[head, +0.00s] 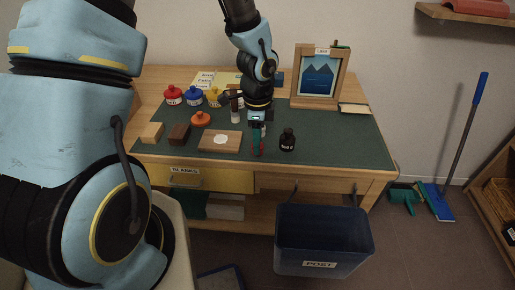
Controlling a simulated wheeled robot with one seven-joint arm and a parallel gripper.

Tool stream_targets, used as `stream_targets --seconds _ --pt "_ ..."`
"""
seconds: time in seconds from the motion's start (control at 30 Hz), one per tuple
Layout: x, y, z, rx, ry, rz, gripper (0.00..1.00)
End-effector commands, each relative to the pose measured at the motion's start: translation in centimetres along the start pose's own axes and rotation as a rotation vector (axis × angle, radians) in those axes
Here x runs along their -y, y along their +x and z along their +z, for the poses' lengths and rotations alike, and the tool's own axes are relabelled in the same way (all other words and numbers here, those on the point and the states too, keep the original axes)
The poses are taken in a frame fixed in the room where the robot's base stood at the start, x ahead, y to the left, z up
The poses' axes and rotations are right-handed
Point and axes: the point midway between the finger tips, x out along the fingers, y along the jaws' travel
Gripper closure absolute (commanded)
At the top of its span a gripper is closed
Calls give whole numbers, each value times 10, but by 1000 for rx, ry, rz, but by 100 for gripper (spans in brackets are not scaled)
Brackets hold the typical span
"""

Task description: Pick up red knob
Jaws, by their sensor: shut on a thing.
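My gripper (257,128) points down over the green mat, right of the wooden block with a white disc. A small slim thing with red and green on it, seemingly the red knob (257,146), shows directly at and below the fingertips. The gripper is shut on it. The fingers hide part of it, and it is too small to tell its exact shape or whether it touches the mat.
A dark bottle (287,140) stands close on the right. The wooden block (220,140) lies on the left, with an orange round thing (201,118) behind it. Red, blue and yellow jars (193,96) stand farther back. A framed picture (318,76) stands back right. The mat's right side (345,140) is clear.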

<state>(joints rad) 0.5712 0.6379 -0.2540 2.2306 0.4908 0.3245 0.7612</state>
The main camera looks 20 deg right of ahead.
Motion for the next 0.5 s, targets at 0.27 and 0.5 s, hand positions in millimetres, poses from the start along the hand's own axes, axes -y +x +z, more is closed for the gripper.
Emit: stream_targets --seconds 0.27,0.5 --pt "0 0 0 0 0 0 100" --pt "1 -8 0 -2 -2 -3 100"
